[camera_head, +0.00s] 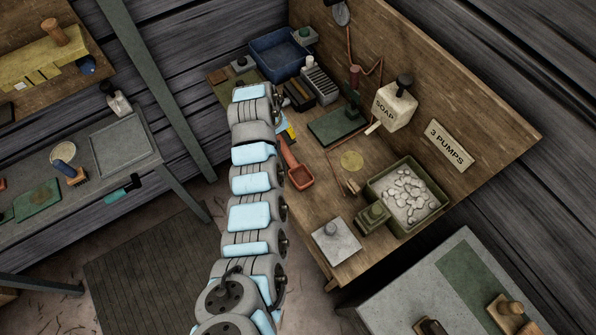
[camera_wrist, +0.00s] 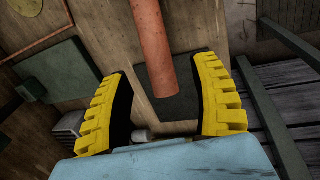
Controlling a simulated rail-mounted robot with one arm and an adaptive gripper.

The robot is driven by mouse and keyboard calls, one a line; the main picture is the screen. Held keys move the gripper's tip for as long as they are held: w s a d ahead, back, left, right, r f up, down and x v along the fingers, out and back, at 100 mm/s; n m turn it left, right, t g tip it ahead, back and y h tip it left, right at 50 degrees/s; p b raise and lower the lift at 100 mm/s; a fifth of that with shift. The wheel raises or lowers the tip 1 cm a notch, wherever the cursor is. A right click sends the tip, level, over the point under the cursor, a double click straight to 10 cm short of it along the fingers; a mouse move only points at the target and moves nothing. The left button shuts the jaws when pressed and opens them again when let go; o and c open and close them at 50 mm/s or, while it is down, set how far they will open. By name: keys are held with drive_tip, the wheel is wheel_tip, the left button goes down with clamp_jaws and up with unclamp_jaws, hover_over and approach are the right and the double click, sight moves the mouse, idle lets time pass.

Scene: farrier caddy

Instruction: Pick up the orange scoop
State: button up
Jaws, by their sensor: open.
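The orange scoop (camera_head: 301,176) lies on the wooden bench beside my arm, its bowl toward the front and its handle running back toward my gripper (camera_head: 287,132). My arm hides part of the gripper in the head view. In the wrist view, the scoop's round orange handle (camera_wrist: 155,45) comes down from the top edge, and its end lies between the yellow fingers of my open gripper (camera_wrist: 162,72). Gaps show on both sides of the handle, so neither finger appears to touch it. The scoop's bowl is out of the wrist view.
Right of the scoop are a green mat (camera_head: 336,125), a soap bottle (camera_head: 394,106) and a green-rimmed tray (camera_head: 437,197) of pale lumps. A grey block with a knob (camera_head: 336,247) stands at the front edge. A blue bin (camera_head: 279,56) is at the back.

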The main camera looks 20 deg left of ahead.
sight(282, 144)
drive_tip(key=shift+w+d+f, duration=0.1)
drive_tip(key=shift+d+f, duration=0.1)
drive_tip(key=shift+f, duration=0.8)
drive_tip(key=shift+w+d+f, duration=0.1)
drive_tip(key=shift+d+f, duration=0.05)
drive_tip(key=shift+f, duration=0.85)
clamp_jaws()
